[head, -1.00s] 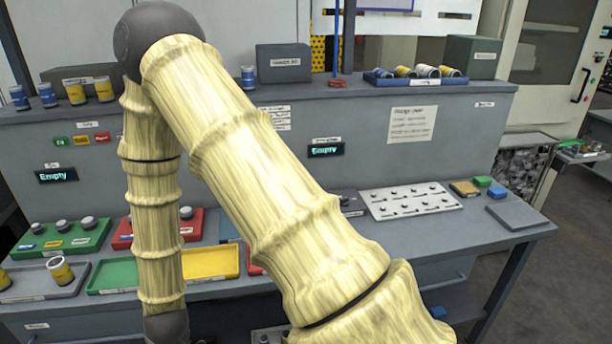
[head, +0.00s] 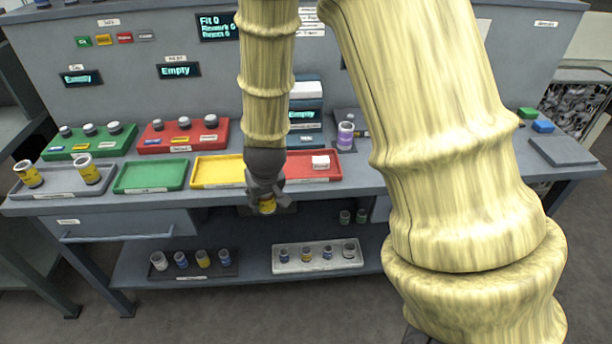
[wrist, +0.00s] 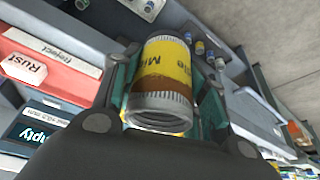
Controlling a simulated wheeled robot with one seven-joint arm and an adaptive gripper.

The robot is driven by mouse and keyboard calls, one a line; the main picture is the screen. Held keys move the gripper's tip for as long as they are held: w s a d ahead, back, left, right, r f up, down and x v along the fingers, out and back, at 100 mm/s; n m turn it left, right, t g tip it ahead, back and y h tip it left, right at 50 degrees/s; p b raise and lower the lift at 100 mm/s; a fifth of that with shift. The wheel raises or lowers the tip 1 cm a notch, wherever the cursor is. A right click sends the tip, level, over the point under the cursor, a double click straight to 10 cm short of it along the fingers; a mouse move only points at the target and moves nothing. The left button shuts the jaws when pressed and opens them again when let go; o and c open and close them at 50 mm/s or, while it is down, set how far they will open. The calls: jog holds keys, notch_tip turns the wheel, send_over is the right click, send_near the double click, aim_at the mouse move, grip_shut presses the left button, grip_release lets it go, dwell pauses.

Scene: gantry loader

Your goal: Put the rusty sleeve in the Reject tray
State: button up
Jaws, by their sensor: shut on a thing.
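My gripper (head: 264,196) is shut on the rusty sleeve (wrist: 160,75), a yellow-banded cylinder with a brown rust patch above its grey knurled end. In the head view only a bit of the yellow sleeve (head: 267,206) shows below the fingers. The gripper hangs just in front of the bench edge, between the yellow tray and the red tray. The red Reject tray (head: 296,174) lies just to its right, with a white block marked Rust in it. In the wrist view the Reject tray (wrist: 50,50) is at the left, apart from the sleeve.
A yellow tray (head: 217,184), a green tray (head: 150,188) and a grey tray (head: 57,190) with two yellow sleeves stand to the left. Cans sit on the lower shelf (head: 250,262).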

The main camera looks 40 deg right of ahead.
jog(key=s+d+r+m+b, duration=0.1)
jog(key=d+r+m+b, duration=0.1)
jog(key=d+r+b, duration=0.3)
jog(key=w+d+p, duration=0.1)
jog(key=w+d, duration=0.2)
jog(key=w+d+f+p, duration=0.1)
jog(key=w+d+p, duration=0.1)
jog(key=w+d, duration=0.1)
jog(key=w+d+f+p, duration=0.1)
jog(key=w+d+p, duration=0.1)
jog(key=w, duration=0.3)
jog(key=shift+w+d, duration=0.2)
jog(key=shift+d, duration=0.6)
jog(key=shift+w+d+f, duration=0.1)
jog(key=shift+w+d, duration=0.05)
jog(key=shift+w, duration=0.05)
notch_tip(320, 180, down, 4)
jog(key=shift+r+p, duration=0.2)
jog(key=shift+p, duration=0.15)
jog(key=shift+r+h, duration=0.1)
jog(key=shift+h, duration=0.2)
